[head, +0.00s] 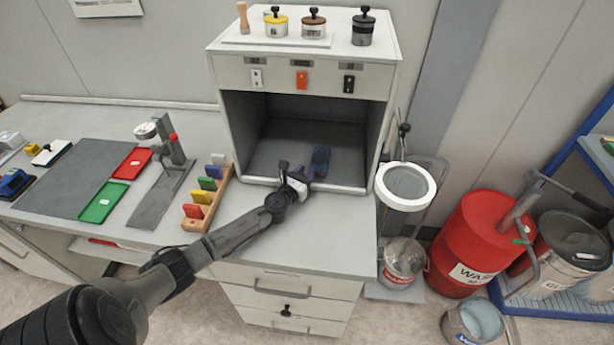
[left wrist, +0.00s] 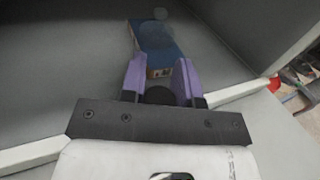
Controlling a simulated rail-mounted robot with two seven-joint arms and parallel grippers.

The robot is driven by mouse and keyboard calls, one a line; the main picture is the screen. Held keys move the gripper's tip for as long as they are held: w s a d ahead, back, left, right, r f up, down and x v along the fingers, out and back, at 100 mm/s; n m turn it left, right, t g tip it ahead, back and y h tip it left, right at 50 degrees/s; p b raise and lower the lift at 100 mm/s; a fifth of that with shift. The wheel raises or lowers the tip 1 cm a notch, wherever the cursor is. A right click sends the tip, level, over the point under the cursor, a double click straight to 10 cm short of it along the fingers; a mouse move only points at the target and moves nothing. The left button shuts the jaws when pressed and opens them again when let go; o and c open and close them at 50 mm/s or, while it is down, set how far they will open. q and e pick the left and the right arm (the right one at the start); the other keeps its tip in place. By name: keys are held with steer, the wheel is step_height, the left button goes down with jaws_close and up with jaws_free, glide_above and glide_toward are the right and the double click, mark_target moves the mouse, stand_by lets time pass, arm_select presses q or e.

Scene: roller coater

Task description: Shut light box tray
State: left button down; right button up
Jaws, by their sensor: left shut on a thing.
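The light box (head: 231,72) is a white cabinet on the bench with an open front and dark grey inside. Its dark floor (head: 275,155) ends in a pale front lip (head: 345,188); I cannot tell a separate tray from this floor. My left gripper (head: 308,174) reaches over the lip into the opening. My right gripper is not in view.
Jars with black knobs (head: 312,24) stand on the light box. A wooden rack of coloured blocks (head: 216,198) and red and green trays (head: 102,203) lie to the left. A ring lamp (head: 378,186) and red drum (head: 464,235) stand right. Bare bench shows front of the opening.

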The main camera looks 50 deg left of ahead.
arm_select(q)
steer(key=shift+a+f, duration=0.15)
steer(key=shift+f, duration=0.1)
steer(key=c, duration=1.3)
jaws_free()
steer(key=o, duration=0.4)
steer(key=shift+w+r, duration=0.15)
steer(key=shift+r, duration=0.05)
steer(key=shift+s, duration=0.35)
steer(key=p+v, duration=0.1)
steer(key=v, duration=1.2)
steer(key=shift+s+f, duration=0.1)
